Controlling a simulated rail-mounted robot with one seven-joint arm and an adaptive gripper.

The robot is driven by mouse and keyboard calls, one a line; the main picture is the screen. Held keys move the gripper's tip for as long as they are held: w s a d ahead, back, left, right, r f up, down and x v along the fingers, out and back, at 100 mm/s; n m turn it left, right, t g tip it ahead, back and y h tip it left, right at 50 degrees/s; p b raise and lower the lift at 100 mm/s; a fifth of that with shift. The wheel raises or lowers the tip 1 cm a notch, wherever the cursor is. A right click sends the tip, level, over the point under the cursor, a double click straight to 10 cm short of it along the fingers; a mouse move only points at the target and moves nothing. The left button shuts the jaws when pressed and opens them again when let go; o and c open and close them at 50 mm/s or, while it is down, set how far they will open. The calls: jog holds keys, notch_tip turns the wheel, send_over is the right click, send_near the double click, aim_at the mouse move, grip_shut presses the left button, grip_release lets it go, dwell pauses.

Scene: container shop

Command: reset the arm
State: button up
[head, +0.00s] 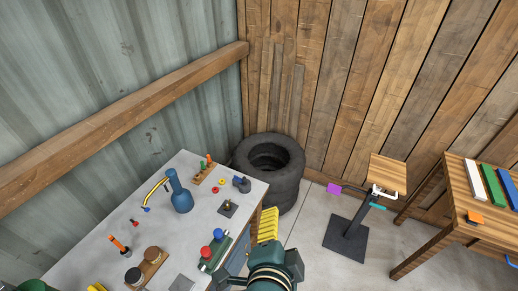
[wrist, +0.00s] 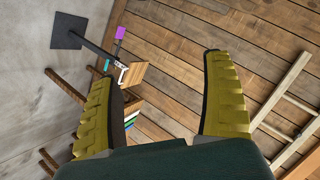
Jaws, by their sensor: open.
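My gripper (wrist: 155,95) shows in the wrist view with its two yellow ribbed fingers wide apart and nothing between them. In the head view one yellow finger (head: 266,224) and the dark green wrist (head: 270,272) show at the bottom middle, right beside the right edge of the grey workbench (head: 140,212). The gripper is clear of the objects on the bench. The other finger is hidden in the head view.
A blue bottle (head: 180,193), pegs, rings and jars stand on the bench. Stacked black tires (head: 270,164) fill the corner. A stand with a wooden top (head: 388,174) and a wooden table (head: 470,205) with coloured strips are at the right. A ladder (wrist: 290,110) shows in the wrist view.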

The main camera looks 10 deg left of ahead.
jog(key=s+d+r+n+t+h, duration=0.1)
jog(key=d+r+n+t, duration=0.15)
jog(key=d+r, duration=0.45)
jog(key=s+d+r+n+t, duration=0.1)
jog(key=d+r+n+t, duration=0.2)
jog(key=r, duration=0.8)
jog(key=s+a+r+n+t+p, duration=0.1)
jog(key=r+n+t+p, duration=0.1)
jog(key=r+p, duration=0.6)
jog(key=s+a+r+n+t+y+p, duration=0.1)
jog(key=a+r+n+t+p, duration=0.1)
jog(key=r+p, duration=0.7)
notch_tip(320, 180, up, 8)
jog(key=shift+s+f+n+t+y, duration=0.15)
jog(key=shift+s+n+t+y, duration=0.25)
jog(key=shift+n, duration=0.85)
